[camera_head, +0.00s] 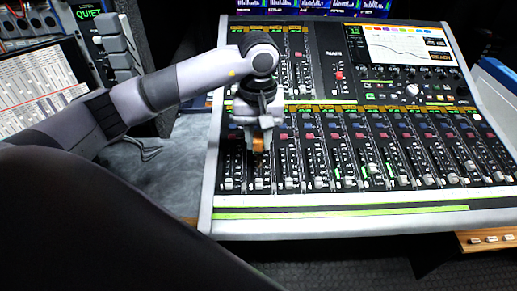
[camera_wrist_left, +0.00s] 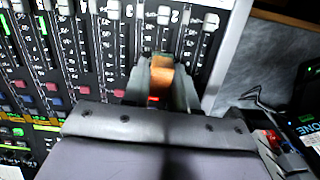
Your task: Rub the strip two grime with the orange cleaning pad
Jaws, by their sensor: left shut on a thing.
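My left gripper (camera_head: 261,155) comes in from the left and points down over the left end of the mixing console (camera_head: 340,223). It is shut on the orange cleaning pad (camera_head: 258,141), which shows between its fingers. In the left wrist view the orange pad (camera_wrist_left: 161,75) sits between the fingers, over the channel strips near the console's end. Strip number two (camera_wrist_left: 163,16) is marked by a 2 by its fader, just beyond the pad. I cannot make out the grime, and I cannot tell whether the pad touches the panel. My right gripper is not in view.
The console's fader caps (camera_head: 370,183) stand up in a row to the right of the gripper. A tilted screen (camera_head: 409,45) is at the back right. A grey surface (camera_head: 185,165) with a dark cable lies left of the console. A printed sheet (camera_head: 35,90) is at the far left.

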